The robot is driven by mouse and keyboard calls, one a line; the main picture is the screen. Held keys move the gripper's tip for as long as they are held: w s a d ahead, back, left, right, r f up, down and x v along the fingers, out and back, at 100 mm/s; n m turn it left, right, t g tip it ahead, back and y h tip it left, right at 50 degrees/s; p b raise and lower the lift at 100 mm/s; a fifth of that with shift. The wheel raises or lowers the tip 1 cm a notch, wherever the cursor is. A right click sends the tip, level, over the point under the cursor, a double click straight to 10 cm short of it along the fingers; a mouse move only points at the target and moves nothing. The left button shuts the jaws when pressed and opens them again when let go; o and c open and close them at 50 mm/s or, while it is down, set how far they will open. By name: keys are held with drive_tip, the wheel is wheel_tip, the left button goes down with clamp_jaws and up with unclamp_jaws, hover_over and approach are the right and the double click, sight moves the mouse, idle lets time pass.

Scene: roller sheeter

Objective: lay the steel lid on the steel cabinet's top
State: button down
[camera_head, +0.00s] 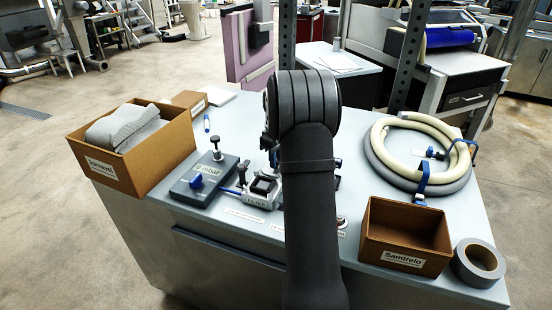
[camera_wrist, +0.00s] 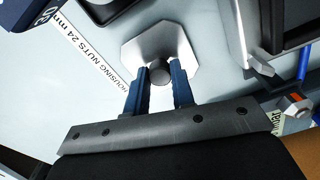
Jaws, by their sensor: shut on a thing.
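The steel lid (camera_wrist: 184,44) is a pale plate with cut corners and a dark round knob, seen in the wrist view. My gripper (camera_wrist: 161,72) is shut on the lid's knob, one blue finger on each side. The steel cabinet's top (camera_head: 240,118) is a pale grey surface in the middle of the head view, and it also fills the background of the wrist view (camera_wrist: 215,75). The lid is over this top; I cannot tell whether it touches it. In the head view my arm hides the lid and the gripper.
On the top stand a cardboard box (camera_head: 150,158) with grey cloth at left, a grey-blue device (camera_head: 205,182), a coiled hose (camera_head: 385,160), an open brown box (camera_head: 405,225) and a tape roll (camera_head: 478,263) at right. A "HOUSING NUTS 24 mm" label (camera_wrist: 85,50) lies beside the lid.

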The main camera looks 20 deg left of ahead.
drive_tip(key=shift+f, duration=0.1)
drive_tip(key=c, duration=1.2)
unclamp_jaws()
drive_tip(key=shift+c, duration=0.2)
wheel_tip(320, 180, up, 12)
wheel_tip(320, 180, down, 12)
drive_tip(key=shift+r, duration=1.6)
